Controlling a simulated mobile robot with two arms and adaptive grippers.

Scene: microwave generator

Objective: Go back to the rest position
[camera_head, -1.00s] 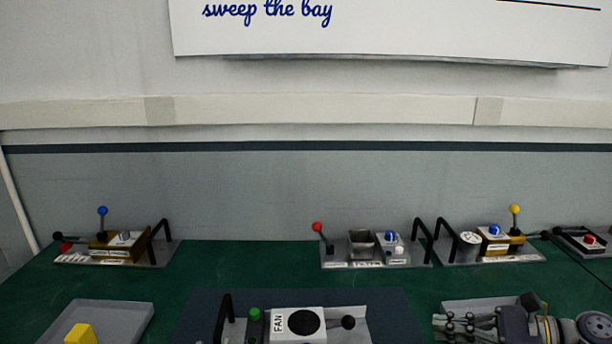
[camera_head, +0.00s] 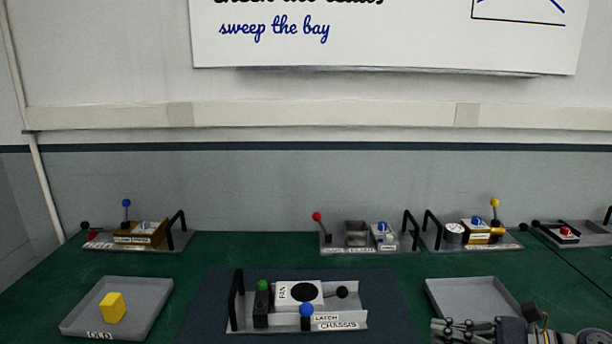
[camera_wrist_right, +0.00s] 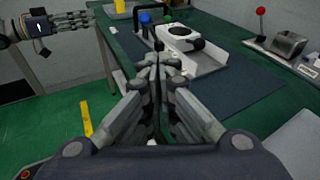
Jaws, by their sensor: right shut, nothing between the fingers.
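My right gripper (camera_head: 440,330) shows at the lower right of the head view, its fingers pointing left in front of a grey tray. In the right wrist view its fingers (camera_wrist_right: 153,68) are together with nothing between them. My left arm (camera_wrist_right: 42,25) shows at the upper left of the wrist view. The chassis (camera_head: 352,321) with the fan (camera_head: 298,293), a green knob and a blue-knobbed latch lies on the dark mat, apart from my right gripper.
The OLD tray (camera_head: 75,322) holds a yellow block (camera_head: 112,308) at left. A grey tray (camera_head: 470,290) at right looks empty where visible. Small lever fixtures line the back of the green table (camera_head: 255,246). In the wrist view, the table edge and green floor (camera_wrist_right: 60,115) lie left.

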